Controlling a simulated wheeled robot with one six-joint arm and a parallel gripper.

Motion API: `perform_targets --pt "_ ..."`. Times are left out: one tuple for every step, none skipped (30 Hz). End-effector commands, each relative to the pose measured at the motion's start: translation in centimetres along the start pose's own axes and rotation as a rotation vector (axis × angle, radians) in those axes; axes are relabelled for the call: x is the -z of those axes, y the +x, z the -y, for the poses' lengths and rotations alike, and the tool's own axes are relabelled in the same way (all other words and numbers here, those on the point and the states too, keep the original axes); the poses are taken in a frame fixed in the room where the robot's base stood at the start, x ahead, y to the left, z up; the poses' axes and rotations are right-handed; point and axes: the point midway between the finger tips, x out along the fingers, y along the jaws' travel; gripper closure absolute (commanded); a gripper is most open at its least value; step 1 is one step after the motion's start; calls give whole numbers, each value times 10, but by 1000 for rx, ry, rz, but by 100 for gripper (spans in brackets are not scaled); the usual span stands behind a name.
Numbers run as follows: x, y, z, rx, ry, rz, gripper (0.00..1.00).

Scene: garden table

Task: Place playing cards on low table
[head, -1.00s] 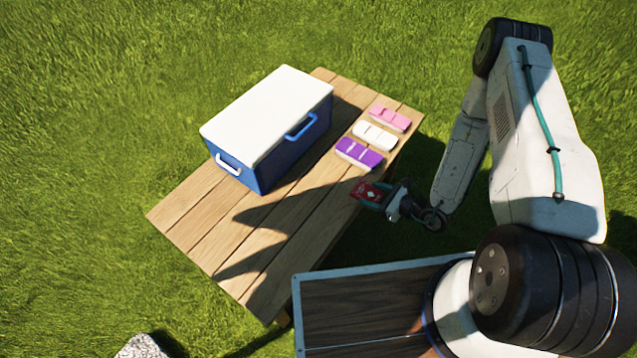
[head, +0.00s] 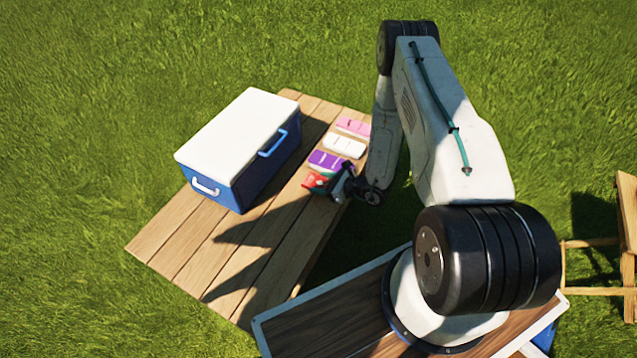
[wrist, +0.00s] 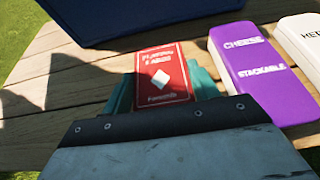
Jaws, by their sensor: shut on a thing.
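The playing cards are a red box with white lettering and a white diamond, seen in the wrist view (wrist: 163,74) and small in the head view (head: 314,181). My gripper (head: 322,183) is shut on the box, with its teal fingers (wrist: 163,92) on either side of it. The box is at the right edge of the wooden low table (head: 262,262), close to the purple pack. Whether the box touches the planks cannot be told.
A blue cooler with a white lid (head: 238,145) stands on the table's left. A purple pack (head: 328,161), a white pack (head: 345,146) and a pink pack (head: 353,126) lie in a row along the right edge. The near planks are clear. Wooden furniture (head: 626,235) stands far right.

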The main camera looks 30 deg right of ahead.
Motion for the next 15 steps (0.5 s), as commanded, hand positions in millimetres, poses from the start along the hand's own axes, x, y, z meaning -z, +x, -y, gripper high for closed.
perform_targets --pt "-2 7 6 0 -3 1 64" --pt "-3 10 9 0 -3 1 64" --pt "-4 14 12 0 -1 1 64" --pt "-4 15 14 -1 -1 1 64" --pt "-4 17 15 -1 -1 0 64" --pt "-5 18 16 -1 -1 0 64" --pt "-5 20 18 -1 -1 0 64" --pt "-6 21 19 -1 -1 0 64" --pt "-6 23 20 -1 0 0 64" --pt "-7 26 22 -1 0 0 64" --pt "-4 27 23 -1 1 -1 64" --pt "4 29 22 -1 3 -2 64" --pt "8 31 22 -2 4 -2 64" --pt "13 33 22 -1 3 -2 64" --pt "19 35 22 -1 3 -2 64"
